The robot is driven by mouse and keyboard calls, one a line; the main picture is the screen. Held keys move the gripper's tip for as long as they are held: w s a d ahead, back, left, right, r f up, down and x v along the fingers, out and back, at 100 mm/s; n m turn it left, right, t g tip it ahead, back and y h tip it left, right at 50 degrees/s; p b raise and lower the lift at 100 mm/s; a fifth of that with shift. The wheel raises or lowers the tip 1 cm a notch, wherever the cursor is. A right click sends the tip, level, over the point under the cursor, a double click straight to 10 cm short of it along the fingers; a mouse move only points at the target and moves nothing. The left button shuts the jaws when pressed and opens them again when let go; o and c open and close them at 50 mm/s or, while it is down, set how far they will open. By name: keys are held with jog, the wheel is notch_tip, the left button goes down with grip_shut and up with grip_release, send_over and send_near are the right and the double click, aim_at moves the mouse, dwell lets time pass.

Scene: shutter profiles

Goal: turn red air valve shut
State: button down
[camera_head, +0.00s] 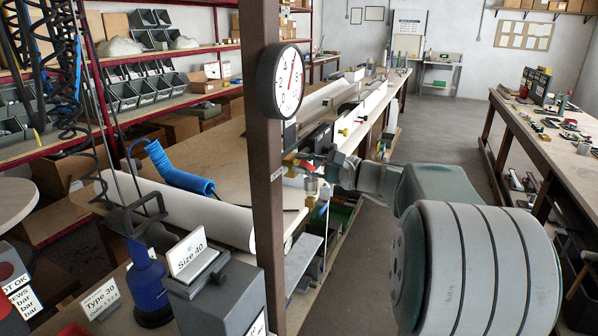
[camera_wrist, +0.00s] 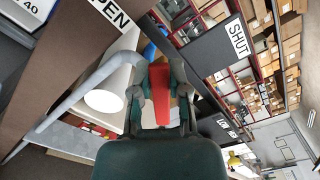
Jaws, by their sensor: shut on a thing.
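The red air valve handle (camera_wrist: 161,94) runs lengthwise between the two fingers of my gripper (camera_wrist: 159,75) in the wrist view, and the fingers are shut on it. In the head view my gripper (camera_head: 318,160) reaches in from the right to the brown post, at the brass valve fittings (camera_head: 310,186). Only a small red bit of the handle shows there. In the wrist view an OPEN label (camera_wrist: 110,12) is at upper left and a SHUT label (camera_wrist: 239,38) at upper right; the handle points up between them. The valve body is hidden behind my gripper.
A round pressure gauge (camera_head: 287,80) is on the brown post (camera_head: 268,190) above the valve. A blue coiled hose (camera_head: 180,172) lies on the bench behind. A grey box with a Size 40 sign (camera_head: 193,256) stands at front left. The aisle floor (camera_head: 455,130) is clear.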

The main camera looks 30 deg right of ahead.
jog(key=m, duration=0.2)
jog(key=w+d+m, duration=0.1)
jog(key=m, duration=0.1)
jog(key=d+r+m, duration=0.1)
jog(key=shift+w+m, duration=0.15)
jog(key=shift+m, duration=0.25)
jog(key=shift+w+d+r+m, duration=0.15)
jog(key=shift+d+m, duration=0.1)
jog(key=shift+m, duration=0.35)
jog(key=shift+w+d+r+m, duration=0.15)
jog(key=shift+d+m, duration=0.1)
jog(key=shift+m, duration=0.35)
jog(key=shift+w+d+f+m, duration=0.1)
jog(key=shift+w+d+m, duration=0.1)
jog(key=shift+m, duration=0.5)
jog(key=shift+w+d+m, duration=0.2)
jog(key=shift+m, duration=0.5)
jog(key=c, duration=0.6)
grip_release()
jog(key=shift+d, duration=0.1)
jog(key=shift+r, duration=0.2)
